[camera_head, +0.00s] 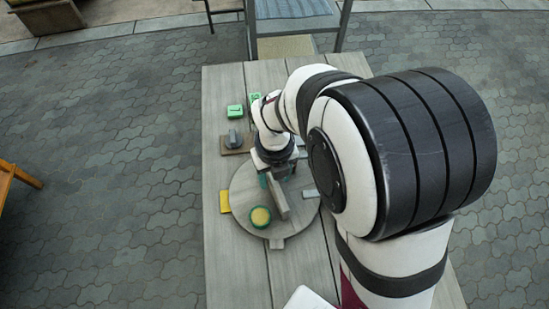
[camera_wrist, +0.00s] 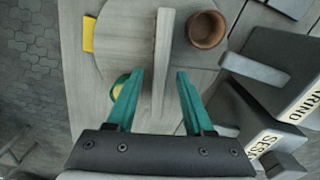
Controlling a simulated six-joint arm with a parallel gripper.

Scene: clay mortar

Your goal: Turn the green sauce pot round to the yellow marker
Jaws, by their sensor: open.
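The round grey turntable (camera_head: 241,190) lies on the plank table. The green sauce pot (camera_head: 261,216), with a yellow top, stands near its front edge; in the wrist view the pot (camera_wrist: 118,88) is partly hidden behind the left finger. The yellow marker (camera_head: 224,201) lies at the turntable's left edge; it also shows in the wrist view (camera_wrist: 88,34). An upright wooden board (camera_head: 279,198) stands on the turntable. My gripper (camera_wrist: 160,75) is open, its teal fingers on either side of the board (camera_wrist: 162,50), with gaps showing.
A brown round pot (camera_wrist: 207,30) stands right of the board. Dark boxes with lettering (camera_wrist: 265,55) crowd the right of the wrist view. A grey knob on a brown plate (camera_head: 233,140) and green blocks (camera_head: 235,111) sit behind the turntable. Grey tabs (camera_head: 277,243) edge it.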

